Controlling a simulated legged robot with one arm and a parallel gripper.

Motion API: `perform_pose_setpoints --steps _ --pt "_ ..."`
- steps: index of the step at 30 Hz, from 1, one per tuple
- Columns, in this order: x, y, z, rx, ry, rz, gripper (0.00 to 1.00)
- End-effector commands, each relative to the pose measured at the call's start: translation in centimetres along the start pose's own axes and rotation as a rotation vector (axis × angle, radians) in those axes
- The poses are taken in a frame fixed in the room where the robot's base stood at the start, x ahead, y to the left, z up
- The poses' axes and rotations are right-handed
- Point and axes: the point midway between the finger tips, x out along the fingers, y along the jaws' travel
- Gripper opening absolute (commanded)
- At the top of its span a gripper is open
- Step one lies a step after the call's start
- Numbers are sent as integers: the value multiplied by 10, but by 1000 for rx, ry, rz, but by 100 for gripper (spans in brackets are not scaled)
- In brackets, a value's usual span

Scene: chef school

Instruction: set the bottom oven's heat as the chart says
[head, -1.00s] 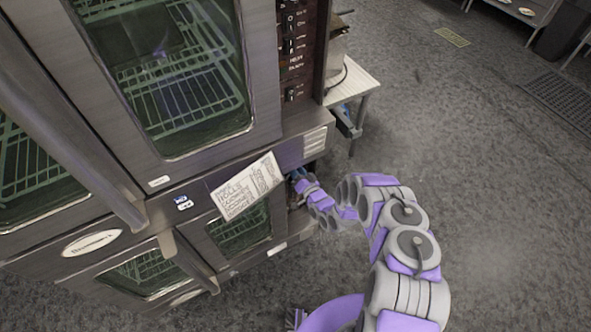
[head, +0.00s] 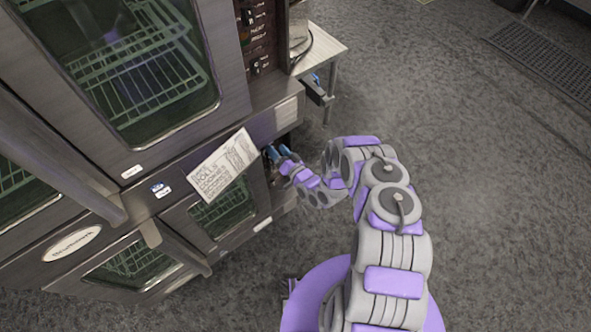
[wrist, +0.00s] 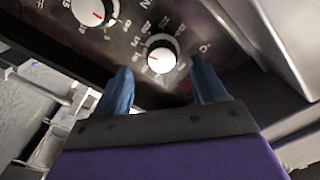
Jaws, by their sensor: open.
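The bottom oven (head: 222,211) is at the lower left in the head view, with its control panel mostly hidden behind my arm. In the wrist view a white temperature knob (wrist: 162,57) with a red mark and a ring of numbers sits on the dark panel. My gripper (wrist: 158,86) is open, its two blue fingers on either side below this knob, not closed on it. In the head view my gripper (head: 274,153) is at the panel's right edge. The paper chart (head: 223,165) hangs tilted on the oven front; its lines are too small to read fully.
A second knob (wrist: 92,12) with a red mark is at the upper left in the wrist view. The top oven (head: 140,70) has its own switch panel (head: 257,40). A small table (head: 322,45) stands right of the ovens.

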Motion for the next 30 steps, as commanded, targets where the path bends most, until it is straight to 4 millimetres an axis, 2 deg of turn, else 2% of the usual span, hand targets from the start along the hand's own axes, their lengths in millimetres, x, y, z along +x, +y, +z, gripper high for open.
perform_pose_setpoints --steps 9,15,21,30 --pt "-73 2 1 6 -1 8 70" --pt "-108 3 0 4 1 7 70" --pt "-126 2 1 3 -1 5 70" --pt "-129 1 1 3 -2 3 70"
